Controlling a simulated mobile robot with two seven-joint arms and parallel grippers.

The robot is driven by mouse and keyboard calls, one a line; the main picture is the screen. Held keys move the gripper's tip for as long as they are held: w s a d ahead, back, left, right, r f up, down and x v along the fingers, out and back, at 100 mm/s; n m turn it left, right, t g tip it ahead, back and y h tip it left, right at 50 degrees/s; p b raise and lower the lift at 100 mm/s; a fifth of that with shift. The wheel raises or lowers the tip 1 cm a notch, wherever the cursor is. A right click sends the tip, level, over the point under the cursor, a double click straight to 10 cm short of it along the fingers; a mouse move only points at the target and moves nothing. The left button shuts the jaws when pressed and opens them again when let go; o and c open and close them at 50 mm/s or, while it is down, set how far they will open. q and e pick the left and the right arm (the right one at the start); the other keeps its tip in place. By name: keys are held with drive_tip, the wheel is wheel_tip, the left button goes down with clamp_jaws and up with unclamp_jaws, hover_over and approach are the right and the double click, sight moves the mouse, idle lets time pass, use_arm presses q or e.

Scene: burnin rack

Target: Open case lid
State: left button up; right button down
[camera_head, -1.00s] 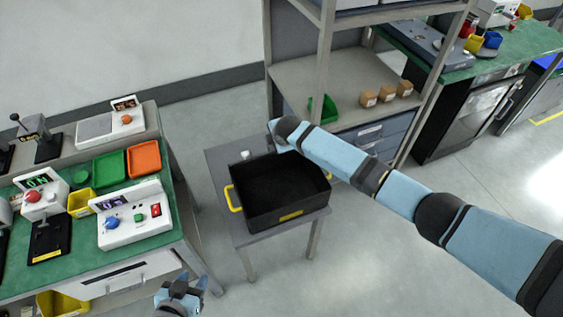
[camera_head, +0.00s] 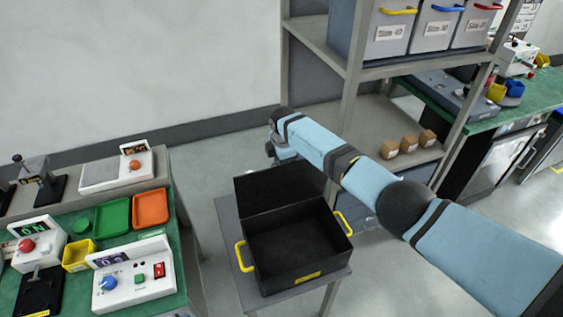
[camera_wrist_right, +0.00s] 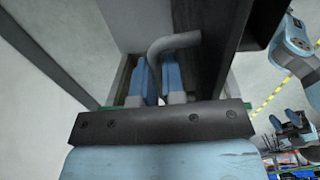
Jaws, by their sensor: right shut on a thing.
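The black case (camera_head: 304,274) stands on a small grey table, its dark inside exposed. Its lid (camera_head: 281,188) is hinged up along the far edge, standing roughly upright.
The grey table (camera_head: 228,222) has yellow handles of the case near its sides. A green workbench (camera_head: 205,275) with trays and devices is at left. A shelf rack (camera_head: 335,118) with bins and small boxes stands behind, at right. Grey floor lies between.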

drive_tip(key=shift+s+f, duration=0.15)
drive_tip(key=shift+f, duration=0.05)
drive_tip(key=c, duration=1.3)
unclamp_jaws()
drive_tip(key=shift+o, duration=0.2)
drive_tip(key=shift+r, duration=0.3)
wheel_tip(320, 180, up, 13)
drive_tip(key=shift+s, duration=0.25)
drive_tip(key=shift+r, duration=0.1)
